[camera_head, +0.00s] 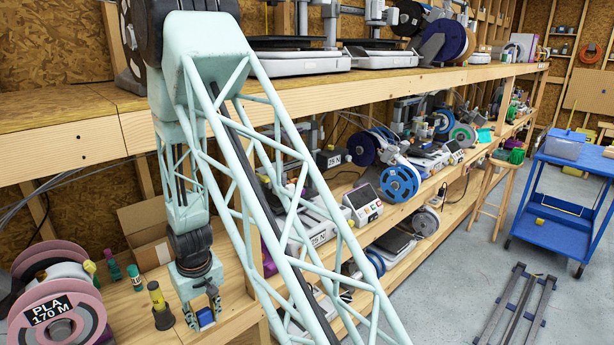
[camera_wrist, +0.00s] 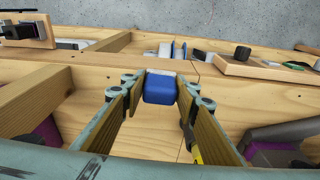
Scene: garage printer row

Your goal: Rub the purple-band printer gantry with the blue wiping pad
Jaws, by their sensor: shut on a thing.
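My gripper (camera_head: 201,302) points down over the wooden shelf at the lower left in the head view. Its two fingers are shut on the blue wiping pad (camera_head: 205,317). In the wrist view the blue pad (camera_wrist: 160,88) sits between the fingertips, with bare wood behind it. I cannot tell whether the pad touches the shelf. Purple pieces show at the left (camera_wrist: 46,132) and right (camera_wrist: 270,150) in the wrist view. I cannot make out which printer gantry carries the purple band; my arm's lattice link covers much of the printer row in the head view.
A pink filament spool (camera_head: 58,312) stands left of my gripper. A dark bottle with a yellow top (camera_head: 160,305) and a small green-capped bottle (camera_head: 135,278) stand close beside it. A cardboard box (camera_head: 148,232) is behind. A blue cart (camera_head: 560,200) stands far right on open floor.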

